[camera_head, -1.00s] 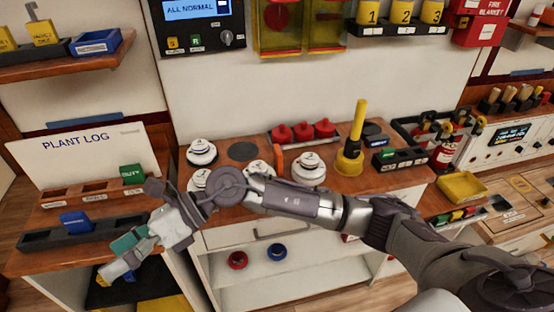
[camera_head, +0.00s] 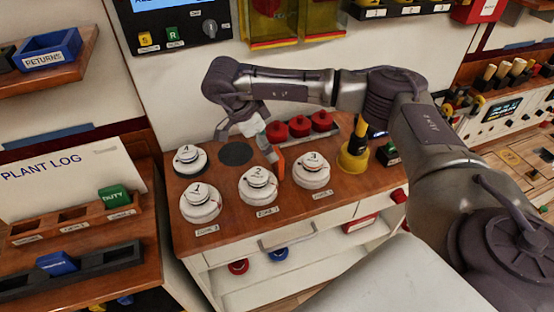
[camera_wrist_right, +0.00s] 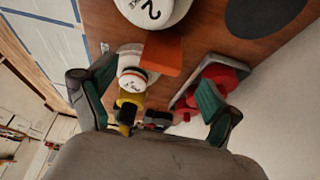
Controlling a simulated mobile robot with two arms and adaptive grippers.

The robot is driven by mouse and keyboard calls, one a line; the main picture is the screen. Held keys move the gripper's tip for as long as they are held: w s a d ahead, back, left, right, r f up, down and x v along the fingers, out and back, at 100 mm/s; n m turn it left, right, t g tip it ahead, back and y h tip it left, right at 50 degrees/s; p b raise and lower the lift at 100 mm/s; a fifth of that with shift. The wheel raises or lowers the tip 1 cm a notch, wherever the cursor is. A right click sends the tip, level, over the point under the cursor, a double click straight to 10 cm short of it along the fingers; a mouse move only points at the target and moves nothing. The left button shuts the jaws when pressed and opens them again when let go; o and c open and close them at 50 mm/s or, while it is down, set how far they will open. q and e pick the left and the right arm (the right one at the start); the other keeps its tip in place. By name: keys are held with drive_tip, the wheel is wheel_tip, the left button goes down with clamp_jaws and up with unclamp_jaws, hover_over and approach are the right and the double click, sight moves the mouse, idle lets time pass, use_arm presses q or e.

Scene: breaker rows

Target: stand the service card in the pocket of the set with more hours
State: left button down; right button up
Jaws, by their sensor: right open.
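A small orange upright piece (camera_head: 280,165), perhaps the service card, stands on the wooden counter between the white round units marked 2 (camera_head: 258,186) and 3 (camera_head: 312,171). It also shows in the right wrist view (camera_wrist_right: 162,55), beyond the fingers. My right gripper (camera_head: 264,142) is just above and behind it, beside the red knobs. In the wrist view its two fingers (camera_wrist_right: 155,90) are spread, with nothing held. I cannot make out a card pocket or any hours reading. My left gripper is not in view.
Red knobs (camera_head: 299,126) on a grey tray stand behind. A yellow plunger-like item (camera_head: 353,160) is to the right. Units 1 (camera_head: 200,203) and 4 (camera_head: 187,160) are left, near a dark disc (camera_head: 236,153). The Plant Log board (camera_head: 70,182) stands at far left.

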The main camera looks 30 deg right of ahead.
sight(277, 152)
drive_tip(key=x, duration=0.2)
drive_tip(key=p+x, duration=0.1)
drive_tip(key=x, duration=0.1)
drive_tip(key=shift+d+f, duration=0.15)
drive_tip(key=shift+d, duration=0.2)
drive_tip(key=x, duration=0.1)
drive_tip(key=p+x, duration=0.1)
drive_tip(key=x, duration=0.1)
drive_tip(key=shift+d+f, duration=0.1)
drive_tip(key=shift+d, duration=0.35)
drive_tip(key=shift+f+p, duration=0.25)
drive_tip(key=shift+p, duration=0.05)
drive_tip(key=c, duration=1.2)
drive_tip(key=shift+c, duration=0.8)
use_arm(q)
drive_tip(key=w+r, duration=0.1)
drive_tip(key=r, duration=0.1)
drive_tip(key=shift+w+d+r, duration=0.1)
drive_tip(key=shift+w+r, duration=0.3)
use_arm(e)
drive_tip(key=shift+r, duration=0.1)
